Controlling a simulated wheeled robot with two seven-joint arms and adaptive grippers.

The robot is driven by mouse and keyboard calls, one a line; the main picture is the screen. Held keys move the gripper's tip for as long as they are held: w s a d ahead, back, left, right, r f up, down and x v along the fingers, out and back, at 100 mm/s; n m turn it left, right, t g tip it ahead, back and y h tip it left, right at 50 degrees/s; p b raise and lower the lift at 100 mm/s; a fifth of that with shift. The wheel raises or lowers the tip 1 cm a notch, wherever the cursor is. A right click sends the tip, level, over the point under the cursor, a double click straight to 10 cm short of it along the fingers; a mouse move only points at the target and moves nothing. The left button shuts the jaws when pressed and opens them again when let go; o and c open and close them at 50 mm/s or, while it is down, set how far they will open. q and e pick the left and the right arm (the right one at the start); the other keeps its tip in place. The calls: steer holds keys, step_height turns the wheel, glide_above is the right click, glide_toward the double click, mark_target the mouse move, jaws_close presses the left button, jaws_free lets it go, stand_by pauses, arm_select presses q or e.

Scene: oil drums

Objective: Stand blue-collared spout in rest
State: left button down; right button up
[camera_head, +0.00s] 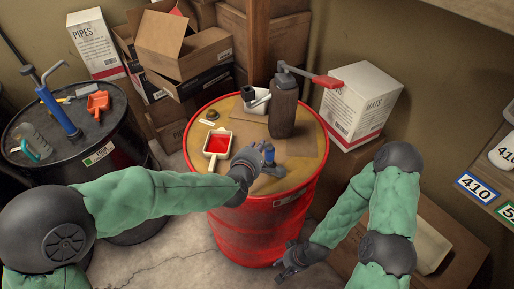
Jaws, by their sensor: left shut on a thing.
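A red drum (262,228) has a yellowish top. My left gripper (258,165) is over the middle of that top, shut on the blue-collared spout. The spout's blue collar (269,154) shows just beyond the fingers; its lower part and whether it touches the drum top are hard to tell. Behind it, a small white holder (257,105) with a black piece and a pale spout-like part stands near the back of the top; I cannot tell if it is the rest. My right gripper (286,268) hangs low beside the drum's front right; its fingers are too dark to read.
A tall dark can (284,107) with a red-tipped lever stands right of the white holder. A white pan of red liquid (217,145) lies left on the drum. A black drum (85,130) stands left, cartons (360,103) behind and right.

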arm_select(q)
steer(key=shift+f+b, duration=0.6)
steer(key=shift+b, duration=0.05)
stand_by(0.4)
steer(key=shift+r+b, duration=0.1)
steer(key=shift+b, duration=0.25)
stand_by(0.9)
steer(key=shift+f+b, duration=0.6)
steer(key=shift+b, duration=0.25)
stand_by(1.1)
steer(key=c, duration=1)
jaws_free()
steer(key=shift+s, duration=0.1)
steer(key=v, duration=1.1)
steer(key=shift+s+a+r, duration=0.15)
steer(key=shift+s+a, duration=0.05)
steer(key=shift+s, duration=0.15)
